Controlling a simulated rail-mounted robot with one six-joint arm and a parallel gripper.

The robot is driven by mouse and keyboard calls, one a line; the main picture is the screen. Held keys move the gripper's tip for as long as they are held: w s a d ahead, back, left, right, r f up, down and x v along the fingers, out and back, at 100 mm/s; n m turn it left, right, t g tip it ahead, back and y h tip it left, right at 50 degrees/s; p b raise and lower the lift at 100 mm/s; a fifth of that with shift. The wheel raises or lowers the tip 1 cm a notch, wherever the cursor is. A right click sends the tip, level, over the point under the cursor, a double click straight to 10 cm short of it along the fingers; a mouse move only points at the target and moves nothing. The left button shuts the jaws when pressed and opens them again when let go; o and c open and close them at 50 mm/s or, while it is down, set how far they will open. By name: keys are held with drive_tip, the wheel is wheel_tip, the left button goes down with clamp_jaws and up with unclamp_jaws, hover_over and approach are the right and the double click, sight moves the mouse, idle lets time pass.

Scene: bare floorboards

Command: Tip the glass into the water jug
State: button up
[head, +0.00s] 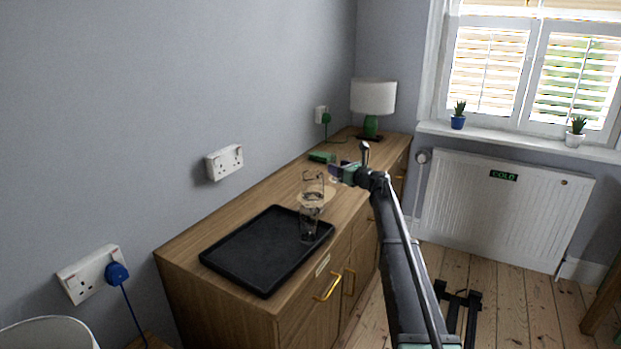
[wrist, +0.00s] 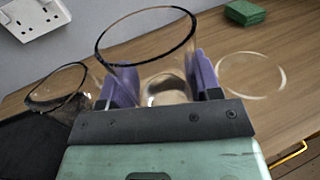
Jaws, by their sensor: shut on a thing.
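My gripper (head: 337,172) is shut on a clear drinking glass (head: 313,181), above the sideboard. In the wrist view the purple fingers (wrist: 163,80) hold the glass (wrist: 148,42) from both sides, and its dark open rim faces the camera. The glass looks roughly upright and no liquid is plain in it. The clear water jug (head: 310,228) stands on the right corner of the black tray (head: 245,248). In the wrist view the jug (wrist: 58,88) is left of the held glass, apart from it. Its contents cannot be made out.
A pale ring (wrist: 250,75) shows on the wooden sideboard (head: 205,240), right of the glass in the wrist view. A green block (head: 322,157) and a green lamp (head: 371,110) stand farther back. Wall sockets (head: 225,161) are on the left wall.

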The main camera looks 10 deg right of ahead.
drive_tip(key=shift+s+a+r+n+p, duration=0.15)
drive_tip(key=shift+a+r+n+p, duration=0.15)
drive_tip(key=shift+r+n+p, duration=0.4)
drive_tip(key=shift+s+a+r+n+p, duration=0.2)
drive_tip(key=shift+r+n+p, duration=0.3)
drive_tip(key=shift+r+p, duration=0.45)
drive_tip(key=shift+s+a+r+n+p, duration=0.1)
drive_tip(key=shift+a+r+n+p, duration=0.25)
drive_tip(key=shift+r+n+p, duration=0.45)
drive_tip(key=n, duration=0.3)
drive_tip(key=a+n+h+p, duration=0.1)
drive_tip(key=n, duration=0.1)
drive_tip(key=s+a+n+h+p, duration=0.1)
drive_tip(key=n, duration=0.2)
drive_tip(key=shift+n, duration=0.3)
drive_tip(key=shift+a+f+n, duration=0.1)
drive_tip(key=shift+n, duration=0.3)
drive_tip(key=shift+s+a+r+n, duration=0.25)
drive_tip(key=shift+a+r+n, duration=0.1)
drive_tip(key=shift+n, duration=0.25)
drive_tip(key=shift+s+a+r+n+h+p, duration=0.1)
drive_tip(key=shift+a+r+n+h+p, duration=0.1)
drive_tip(key=shift+r+n+p, duration=0.35)
drive_tip(key=shift+a+r+n+h+p, duration=0.1)
drive_tip(key=shift+r+n+h+p, duration=0.15)
drive_tip(key=shift+n+p, duration=0.5)
idle(0.4)
